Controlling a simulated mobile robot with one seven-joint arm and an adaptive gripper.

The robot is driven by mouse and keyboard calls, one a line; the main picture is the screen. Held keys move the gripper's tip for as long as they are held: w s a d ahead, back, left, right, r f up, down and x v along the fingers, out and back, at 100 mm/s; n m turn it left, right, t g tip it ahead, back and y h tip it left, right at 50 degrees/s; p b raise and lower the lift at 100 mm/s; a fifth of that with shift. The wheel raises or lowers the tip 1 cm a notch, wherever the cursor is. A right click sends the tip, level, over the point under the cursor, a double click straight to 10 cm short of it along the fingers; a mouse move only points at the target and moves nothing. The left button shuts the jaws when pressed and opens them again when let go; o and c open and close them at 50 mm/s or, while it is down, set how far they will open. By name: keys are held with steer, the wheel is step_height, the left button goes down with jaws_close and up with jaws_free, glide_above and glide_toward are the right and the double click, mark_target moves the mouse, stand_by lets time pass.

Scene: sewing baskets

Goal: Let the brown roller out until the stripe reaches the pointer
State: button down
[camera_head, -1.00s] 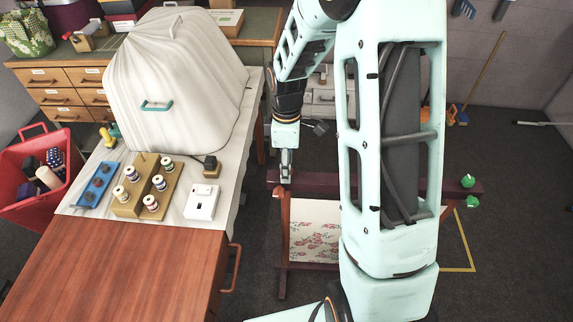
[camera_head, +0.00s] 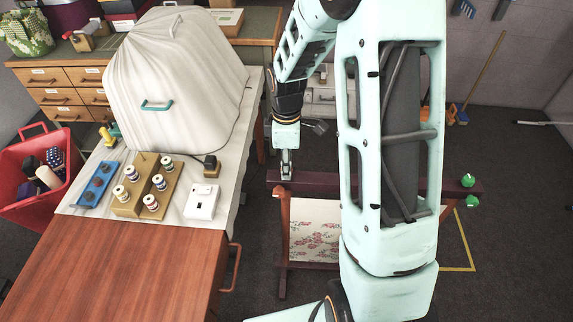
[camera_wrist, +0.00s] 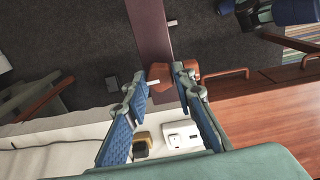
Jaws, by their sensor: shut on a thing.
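The embroidery stand has a dark red top bar (camera_head: 308,184) and floral cloth (camera_head: 314,236) hanging below it. A brown knob (camera_head: 279,191) is at the bar's left end. It also shows in the wrist view (camera_wrist: 160,75), between and behind the fingertips. My gripper (camera_head: 286,174) points down at that end, and its blue-padded fingers (camera_wrist: 168,80) are shut on the brown knob. A small pale strip (camera_wrist: 153,82) shows beside the knob; I cannot tell whether it is the stripe or the pointer. My arm hides part of the stand.
Green knobs (camera_head: 468,181) are at the stand's right end. The wooden table (camera_head: 140,270) at left holds a spool rack (camera_head: 128,208), a white box (camera_head: 202,202) and a covered machine (camera_head: 180,80). A red basket (camera_head: 28,200) is farther left. Floor is clear right of the stand.

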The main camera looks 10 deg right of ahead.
steer(key=shift+n+p, duration=0.65)
steer(key=shift+n, duration=2.05)
steer(key=c, duration=1.6)
jaws_free()
step_height(320, 180, up, 12)
steer(key=shift+r, duration=0.1)
